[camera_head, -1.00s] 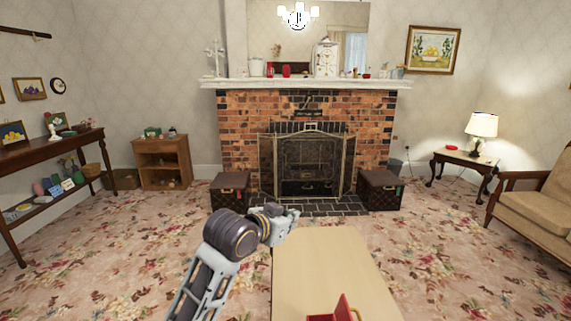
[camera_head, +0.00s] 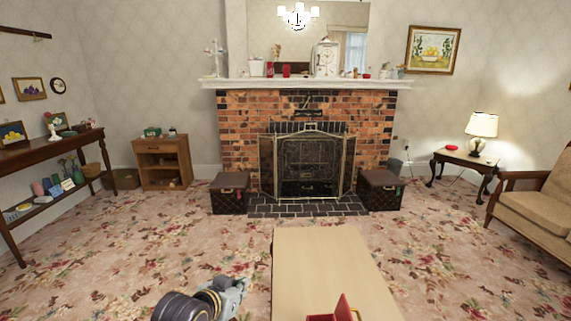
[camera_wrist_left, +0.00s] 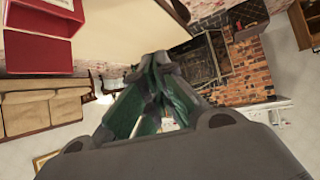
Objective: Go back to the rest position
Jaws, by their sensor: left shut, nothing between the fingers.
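My left gripper (camera_head: 232,291) is low in the head view, just left of the pale wooden table (camera_head: 320,262). In the left wrist view its fingers (camera_wrist_left: 155,65) are together and empty. A red box with a raised lid (camera_head: 343,307) lies at the near end of the table, cut off by the bottom edge. It also shows in the left wrist view as a red open box (camera_wrist_left: 40,45) at the upper left. My right gripper is not in view.
Two dark trunks (camera_head: 230,193) (camera_head: 380,190) flank the brick fireplace (camera_head: 235,120). A side table with a lamp (camera_head: 481,130) and a sofa (camera_head: 540,205) stand at the right. A console table (camera_head: 50,142) is at the left. Flowered carpet lies free around the table.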

